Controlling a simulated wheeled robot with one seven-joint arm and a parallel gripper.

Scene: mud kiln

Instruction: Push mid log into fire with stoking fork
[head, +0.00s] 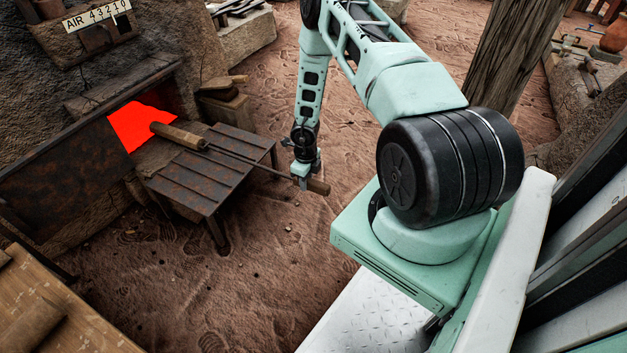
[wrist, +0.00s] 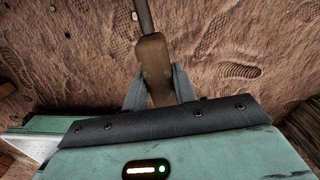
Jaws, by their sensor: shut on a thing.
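My gripper (head: 302,180) is shut on the wooden handle of the stoking fork; its fingers (wrist: 160,88) close around the brown handle in the wrist view. The stoking fork's handle end (head: 318,187) sticks out to the right of the gripper, and its thin dark shaft (head: 243,159) runs left over the rusty metal stand. The fork's tip is at or near a log (head: 178,135) that lies partly in the glowing red fire opening (head: 135,124). I cannot tell whether the prongs touch it. In the wrist view the dark shaft (wrist: 145,15) leads off the top edge.
The rusty slatted stand (head: 200,172) stands before the kiln mouth. Rough stone walls (head: 45,115) flank the opening. A sign reading "AIR 43210" (head: 97,15) hangs above. A wooden table (head: 60,310) is at bottom left and a post (head: 508,55) at upper right. Sandy ground (head: 260,270) between is clear.

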